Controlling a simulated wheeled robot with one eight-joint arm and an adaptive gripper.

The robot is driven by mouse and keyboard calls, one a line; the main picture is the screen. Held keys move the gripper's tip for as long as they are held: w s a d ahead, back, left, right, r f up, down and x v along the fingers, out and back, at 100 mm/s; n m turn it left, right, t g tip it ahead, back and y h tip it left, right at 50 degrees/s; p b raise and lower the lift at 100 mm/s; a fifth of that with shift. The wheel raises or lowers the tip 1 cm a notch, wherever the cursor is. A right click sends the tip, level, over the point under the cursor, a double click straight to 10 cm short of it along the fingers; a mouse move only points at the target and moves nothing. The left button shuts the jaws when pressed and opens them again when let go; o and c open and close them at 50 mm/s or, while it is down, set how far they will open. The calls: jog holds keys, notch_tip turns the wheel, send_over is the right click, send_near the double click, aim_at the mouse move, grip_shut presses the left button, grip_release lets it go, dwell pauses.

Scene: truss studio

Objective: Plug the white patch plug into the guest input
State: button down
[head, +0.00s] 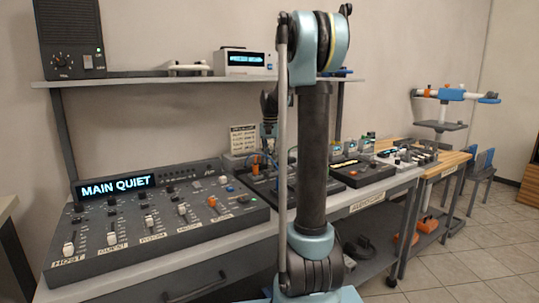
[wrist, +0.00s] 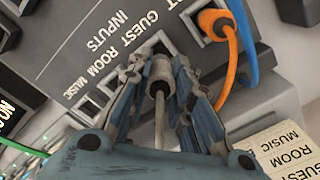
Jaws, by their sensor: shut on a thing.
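In the wrist view my gripper (wrist: 160,68) is shut on the pale, greyish-white patch plug (wrist: 160,76), with its light cable (wrist: 159,122) running back between the fingers. The plug's front end points at a grey input panel (wrist: 95,42) lettered INPUTS, GUEST, ROOM and MUSIC. The fingertips hide the plug's tip and the port behind it, so I cannot tell whether it is seated or just in front. In the head view my wrist (head: 269,103) is over the back of the bench, partly hidden by my arm.
An orange plug (wrist: 213,22) sits in a port close to the right finger, with orange and blue cables looping beside it. A card (wrist: 288,150) is at lower right. The mixing console (head: 160,215) stands on the bench, below a shelf (head: 150,78).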

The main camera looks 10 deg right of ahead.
jog(key=shift+f, duration=0.9)
jog(key=shift+f, duration=0.55)
dwell(0.9)
jog(key=c, duration=1.7)
grip_release()
jog(key=shift+s, duration=0.1)
jog(key=shift+r, duration=0.15)
jog(key=shift+r, duration=5.35)
